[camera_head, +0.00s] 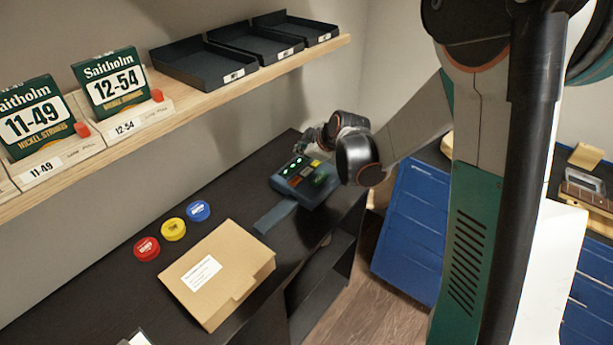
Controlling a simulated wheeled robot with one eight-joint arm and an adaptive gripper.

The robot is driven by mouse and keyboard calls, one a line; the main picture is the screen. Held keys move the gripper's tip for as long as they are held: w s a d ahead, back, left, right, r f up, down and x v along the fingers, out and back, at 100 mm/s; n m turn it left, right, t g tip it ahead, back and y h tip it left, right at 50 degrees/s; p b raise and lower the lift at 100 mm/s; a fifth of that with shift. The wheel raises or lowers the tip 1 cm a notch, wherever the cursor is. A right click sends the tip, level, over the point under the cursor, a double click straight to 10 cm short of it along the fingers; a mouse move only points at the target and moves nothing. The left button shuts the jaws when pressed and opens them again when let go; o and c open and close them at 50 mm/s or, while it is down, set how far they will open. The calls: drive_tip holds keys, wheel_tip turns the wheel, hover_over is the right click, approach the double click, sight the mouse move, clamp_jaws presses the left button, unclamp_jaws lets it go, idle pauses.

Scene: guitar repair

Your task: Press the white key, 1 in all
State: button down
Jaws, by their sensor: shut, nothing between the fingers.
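A dark blue-grey key box (283,187) sits at the far right end of the dark bench. It has a lit green display and small coloured keys, among them a yellow key (315,163) and an orange-red key (305,172). I cannot make out a white key at this size. My gripper (303,145) is at the far side of the box, close to its back edge, shut and holding nothing. My wrist covers part of the box's right side. I cannot tell whether the fingertips touch the box.
A cardboard box (215,270) lies on the bench nearer to me. Red (147,249), yellow (173,230) and blue (198,211) round tins stand beside it. A wooden shelf (190,112) with string packs and black trays runs above. Blue drawers (412,225) stand at right.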

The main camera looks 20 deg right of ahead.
sight(304, 172)
drive_tip(key=shift+f+b, duration=1.2)
drive_tip(key=shift+f, duration=0.75)
drive_tip(key=shift+f, duration=0.15)
drive_tip(key=shift+f+b, duration=0.25)
drive_tip(key=shift+b, duration=0.15)
drive_tip(key=shift+f+b, duration=0.4)
drive_tip(key=shift+f, duration=0.05)
idle(0.3)
drive_tip(key=shift+r, duration=0.15)
drive_tip(key=shift+r+p, duration=0.6)
drive_tip(key=shift+r, duration=0.15)
drive_tip(key=shift+r+p, duration=1.65)
drive_tip(key=shift+r, duration=0.8)
